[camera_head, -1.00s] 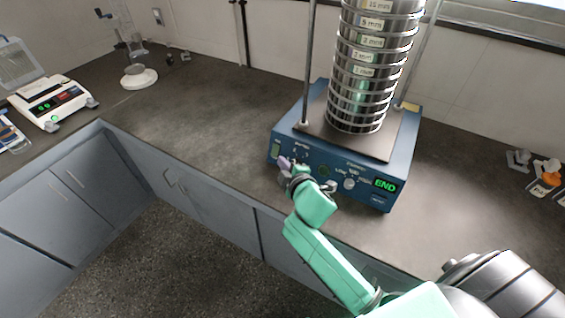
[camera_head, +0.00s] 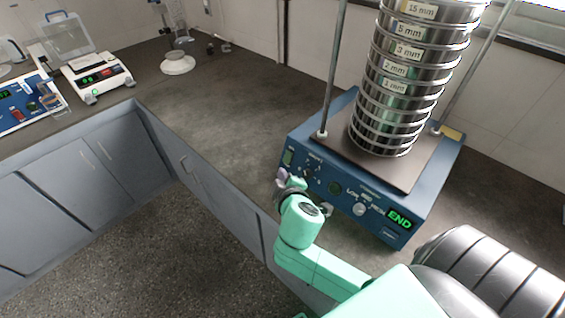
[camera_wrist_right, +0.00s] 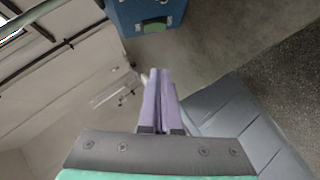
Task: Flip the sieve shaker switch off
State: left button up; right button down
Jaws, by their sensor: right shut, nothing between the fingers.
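The blue sieve shaker (camera_head: 419,205) stands on the dark counter with a stack of metal sieves (camera_head: 412,70) on its plate. Its front panel has knobs and a green "END" display (camera_head: 399,219). The green switch (camera_head: 288,158) is at the panel's left end. It also shows in the right wrist view (camera_wrist_right: 155,25), on the blue box at the top; its position is too small to read. My right gripper (camera_head: 281,178), with purple fingers, is shut and empty just in front of and below the switch, apart from it. In the wrist view its fingers (camera_wrist_right: 164,78) point toward the box. My left gripper is out of view.
A white balance (camera_head: 97,75) and another blue instrument (camera_head: 25,108) sit on the left counter. A stand with a white base (camera_head: 178,63) is at the back. The counter left of the shaker (camera_head: 225,120) is clear.

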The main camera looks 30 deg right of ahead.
jog(key=p, duration=0.1)
send_near(285, 160)
jog(key=w+a, duration=0.2)
jog(key=w, duration=0.2)
jog(key=d, duration=0.1)
jog(key=w+d+f, duration=0.1)
jog(key=d+f, duration=0.1)
jog(key=shift+w+d+f+p, duration=0.15)
jog(key=shift+w+f+p, duration=0.1)
jog(key=shift+w+p, duration=0.05)
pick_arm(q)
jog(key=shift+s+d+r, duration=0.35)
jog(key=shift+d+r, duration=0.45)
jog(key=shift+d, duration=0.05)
pick_arm(e)
jog(key=shift+f, duration=0.1)
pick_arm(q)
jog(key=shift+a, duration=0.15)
